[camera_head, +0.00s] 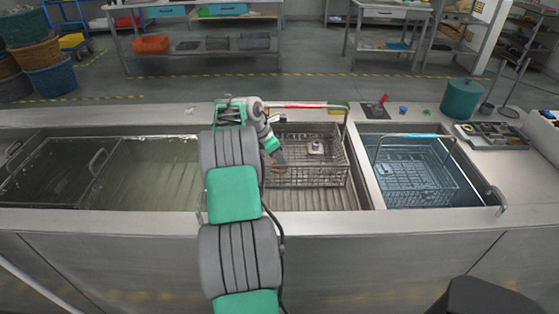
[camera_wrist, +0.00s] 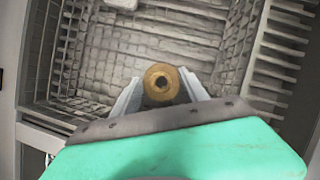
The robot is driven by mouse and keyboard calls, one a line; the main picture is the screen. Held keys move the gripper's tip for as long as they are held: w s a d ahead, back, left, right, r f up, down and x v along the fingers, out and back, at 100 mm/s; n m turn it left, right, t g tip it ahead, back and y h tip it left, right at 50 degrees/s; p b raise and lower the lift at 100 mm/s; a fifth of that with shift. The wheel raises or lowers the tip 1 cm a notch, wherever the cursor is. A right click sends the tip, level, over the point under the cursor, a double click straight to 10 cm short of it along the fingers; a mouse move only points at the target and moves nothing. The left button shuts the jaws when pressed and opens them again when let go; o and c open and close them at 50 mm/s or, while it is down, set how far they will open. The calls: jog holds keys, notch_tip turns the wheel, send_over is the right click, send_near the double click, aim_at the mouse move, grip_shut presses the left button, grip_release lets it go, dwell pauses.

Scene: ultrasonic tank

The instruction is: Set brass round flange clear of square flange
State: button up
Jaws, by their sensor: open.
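The brass round flange (camera_wrist: 161,83) shows in the wrist view as a ring with a dark centre hole, on the floor of the wire basket (camera_wrist: 95,52). My gripper (camera_wrist: 160,92) is open, with one finger on each side of the flange; I cannot tell whether either touches it. In the head view my gripper (camera_head: 280,160) reaches down into the left part of the basket (camera_head: 335,178). The square flange (camera_head: 316,147), pale grey with a raised centre, lies farther back and right in the same basket, apart from the brass one. Its edge shows at the top of the wrist view (camera_wrist: 122,4).
The basket sits in the middle tank, its wire walls close around my gripper. A second basket (camera_head: 415,182) stands in the blue-tinted right tank. A teal canister (camera_head: 461,99) and a tray of parts (camera_head: 494,135) stand on the right counter. The basket floor right of my gripper looks clear.

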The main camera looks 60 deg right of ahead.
jog(key=p+v, duration=0.2)
jog(key=v, duration=0.9)
jog(key=w+a+r+m+t, duration=0.15)
jog(key=w+a, duration=0.25)
jog(key=a, duration=0.4)
jog(key=w+a+r+m+t, duration=0.1)
jog(key=w+a+r, duration=0.25)
jog(key=a, duration=0.55)
jog(key=w+a+r+m+t, duration=0.15)
jog(key=w+a, duration=0.25)
jog(key=a, duration=0.4)
jog(key=s+a+f+m+y, duration=0.1)
jog(key=s+a+m, duration=0.1)
jog(key=a, duration=0.8)
jog(key=s+a+f+m+t+y, duration=0.1)
jog(key=s+a, duration=0.3)
jog(key=a, duration=0.5)
jog(key=s+a+f+m+t+y, duration=0.1)
jog(key=s+a+f+m, duration=0.1)
jog(key=a, duration=0.8)
jog(key=shift+s+a+f+m+y, duration=0.4)
jog(key=shift+s+m, duration=0.3)
jog(key=shift+s, duration=0.4)
jog(key=shift+d, duration=0.1)
